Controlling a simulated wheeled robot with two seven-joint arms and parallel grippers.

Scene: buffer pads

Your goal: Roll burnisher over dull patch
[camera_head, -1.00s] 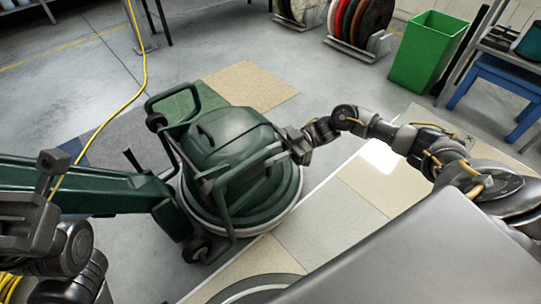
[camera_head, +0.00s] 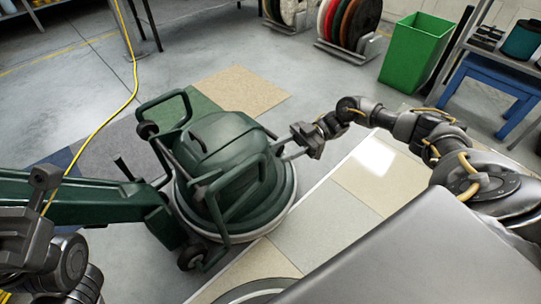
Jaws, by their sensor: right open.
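The dark green burnisher (camera_head: 222,170) stands upright on its round base left of centre, with tubular frame bars on its top and sides. Its long green handle beam (camera_head: 80,200) runs to the left edge. My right gripper (camera_head: 288,150) is open beside the burnisher's right-hand frame bar, its fingers pointing at it; whether they touch it is unclear. My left gripper (camera_head: 35,210) is at the left edge near the beam; its fingers are not clear. A pale tiled strip (camera_head: 318,222) lies right of the burnisher; I cannot tell which part is the dull patch.
A yellow cord (camera_head: 133,80) trails across the concrete floor on the left. Coloured floor tiles (camera_head: 243,88) lie behind the burnisher. A green bin (camera_head: 415,52), a rack of round pads (camera_head: 348,25) and a blue stand (camera_head: 495,88) are at the back. Open floor lies between.

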